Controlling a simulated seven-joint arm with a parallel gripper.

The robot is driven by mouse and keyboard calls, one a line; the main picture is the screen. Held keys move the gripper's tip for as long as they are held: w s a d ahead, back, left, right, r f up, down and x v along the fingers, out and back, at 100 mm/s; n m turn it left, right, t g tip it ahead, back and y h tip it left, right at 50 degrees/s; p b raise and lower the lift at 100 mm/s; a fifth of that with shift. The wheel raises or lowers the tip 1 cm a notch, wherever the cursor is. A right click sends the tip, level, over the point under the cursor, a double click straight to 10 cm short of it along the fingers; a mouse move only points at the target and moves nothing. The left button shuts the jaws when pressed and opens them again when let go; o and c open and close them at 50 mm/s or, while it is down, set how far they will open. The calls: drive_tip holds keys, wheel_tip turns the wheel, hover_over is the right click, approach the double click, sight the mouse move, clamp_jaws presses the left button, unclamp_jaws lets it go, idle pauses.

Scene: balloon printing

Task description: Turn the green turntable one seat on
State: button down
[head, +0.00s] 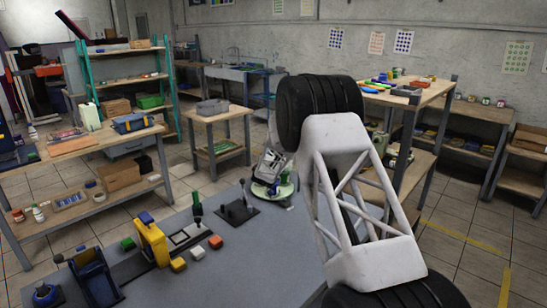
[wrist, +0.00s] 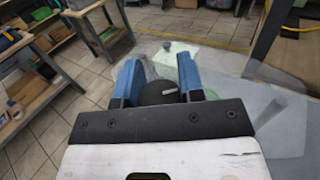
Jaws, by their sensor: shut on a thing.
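The green turntable (head: 289,191) is a pale green disc on the far right part of the grey table, partly hidden by my gripper and arm. My gripper (head: 272,187) is down over it. In the wrist view, its blue fingers (wrist: 158,88) stand on either side of a dark rounded part with a small light bar on top. My gripper is shut on this part, but the contact itself is hard to see. The turntable's see-through pale green rim (wrist: 190,72) shows beyond and beside the fingers.
Farther left are a yellow press (head: 153,240), a green-handled stamp (head: 196,212), several small coloured blocks and a blue device (head: 92,278). My arm covers the table's right side.

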drive_tip(key=shift+n+y, duration=0.3)
drive_tip(key=shift+y, duration=0.1)
drive_tip(key=c, duration=0.7)
unclamp_jaws()
drive_tip(key=shift+c, duration=0.2)
drive_tip(key=shift+s, duration=0.15)
drive_tip(key=shift+s+a, duration=0.2)
drive_tip(key=shift+s, duration=1.05)
drive_tip(key=shift+s+a, duration=0.15)
drive_tip(key=shift+s, duration=1.05)
drive_tip(key=shift+s+a, duration=0.2)
drive_tip(key=shift+s, duration=1.05)
